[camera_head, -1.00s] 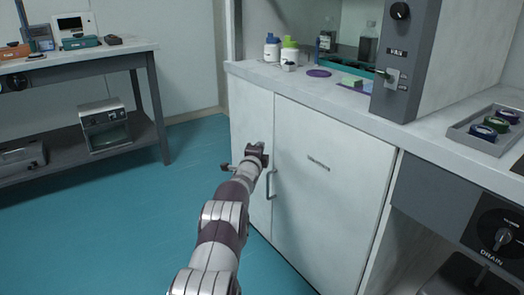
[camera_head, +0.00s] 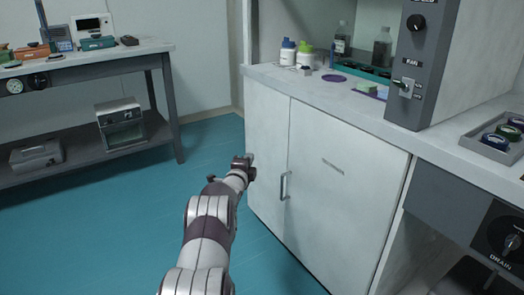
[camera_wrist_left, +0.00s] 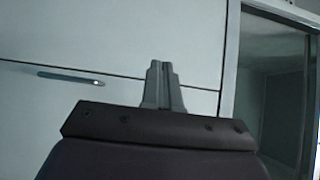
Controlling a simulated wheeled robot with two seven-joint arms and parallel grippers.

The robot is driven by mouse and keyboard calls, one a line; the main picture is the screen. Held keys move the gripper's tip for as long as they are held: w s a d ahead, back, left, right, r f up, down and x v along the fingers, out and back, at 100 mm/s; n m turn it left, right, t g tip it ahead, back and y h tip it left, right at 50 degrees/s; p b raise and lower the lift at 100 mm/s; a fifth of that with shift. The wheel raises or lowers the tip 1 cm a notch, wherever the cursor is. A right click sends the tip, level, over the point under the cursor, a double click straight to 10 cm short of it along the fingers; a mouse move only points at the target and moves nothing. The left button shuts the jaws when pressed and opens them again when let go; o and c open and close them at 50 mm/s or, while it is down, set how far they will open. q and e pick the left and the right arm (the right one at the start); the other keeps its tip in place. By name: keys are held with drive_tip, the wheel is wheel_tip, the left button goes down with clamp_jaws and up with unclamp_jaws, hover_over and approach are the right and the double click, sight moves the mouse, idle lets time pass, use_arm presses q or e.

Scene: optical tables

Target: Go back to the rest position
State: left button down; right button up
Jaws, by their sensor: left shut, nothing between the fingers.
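My left gripper (camera_head: 246,160) is at the end of my left arm, which comes up from the bottom middle of the head view. It is in front of the white cabinet (camera_head: 335,205), to the left of the door handle (camera_head: 284,185). In the left wrist view the gripper's fingers (camera_wrist_left: 162,85) are together with nothing between them. The cabinet front and the handle (camera_wrist_left: 70,77) show behind them there, apart from the fingers. My right gripper is in neither view.
The countertop (camera_head: 440,145) carries bottles (camera_head: 287,52), a grey control box (camera_head: 412,65) and a tray of round items (camera_head: 499,132). A grey table (camera_head: 90,66) with a lower shelf stands at the left. The teal floor (camera_head: 110,225) between is clear.

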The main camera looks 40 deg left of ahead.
use_arm(q)
drive_tip(key=s+d+f+n+g+h, duration=0.1)
drive_tip(key=s+d+f+n+g, duration=0.2)
drive_tip(key=s+f+n+g, duration=0.7)
drive_tip(key=s+d+r+n+g+h+p, duration=0.2)
drive_tip(key=s+d+r+g+h, duration=0.1)
drive_tip(key=s+d, duration=1.25)
drive_tip(key=s+d+r+n+g+h+p, duration=0.25)
drive_tip(key=s+d, duration=0.95)
drive_tip(key=d, duration=0.6)
wheel_tip(320, 180, up, 40)
drive_tip(key=d+p, duration=0.1)
drive_tip(key=p, duration=3.7)
drive_tip(key=shift+w+d+f+m, duration=0.15)
drive_tip(key=shift+w+m, duration=0.25)
drive_tip(key=shift+m, duration=0.05)
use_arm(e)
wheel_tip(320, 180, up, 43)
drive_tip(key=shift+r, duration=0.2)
